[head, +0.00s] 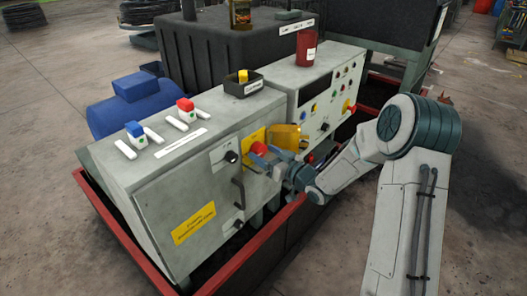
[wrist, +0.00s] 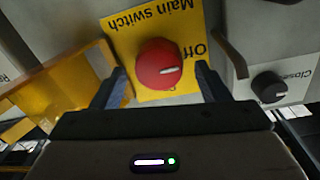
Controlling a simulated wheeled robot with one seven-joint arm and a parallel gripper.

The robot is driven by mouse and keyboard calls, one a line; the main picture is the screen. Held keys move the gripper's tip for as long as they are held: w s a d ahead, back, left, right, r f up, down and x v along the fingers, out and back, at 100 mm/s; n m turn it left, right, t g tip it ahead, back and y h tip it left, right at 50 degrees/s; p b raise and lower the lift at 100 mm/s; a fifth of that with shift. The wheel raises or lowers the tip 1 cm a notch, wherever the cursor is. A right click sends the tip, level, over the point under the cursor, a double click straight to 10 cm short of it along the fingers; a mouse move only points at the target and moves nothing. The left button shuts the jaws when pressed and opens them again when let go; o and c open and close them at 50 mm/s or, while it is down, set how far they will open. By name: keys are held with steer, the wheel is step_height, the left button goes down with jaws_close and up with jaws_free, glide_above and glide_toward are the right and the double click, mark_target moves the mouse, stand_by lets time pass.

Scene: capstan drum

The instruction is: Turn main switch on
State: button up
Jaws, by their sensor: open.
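The main switch (wrist: 158,64) is a round red knob on a yellow plate (wrist: 184,22) lettered "Main switch" and "Off" in the wrist view. A white mark on the knob lies toward the "Off" lettering. In the head view the red knob (head: 259,149) sits on the front of the grey cabinet. My gripper (wrist: 160,82) is open, with one finger on each side of the knob. I cannot tell whether the fingers touch it. In the head view my gripper (head: 268,158) is at the knob and partly covers the plate.
A yellow flap (head: 286,136) stands out beside the switch, close to my gripper; it also shows in the wrist view (wrist: 75,80). A black knob (wrist: 269,87) marked "Close" and a cabinet handle (head: 238,193) are nearby. A red-rimmed tray edge (head: 262,244) runs below.

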steer(key=shift+w+a, duration=0.35)
steer(key=shift+a, duration=0.1)
steer(key=c, duration=1)
steer(key=shift+o, duration=0.2)
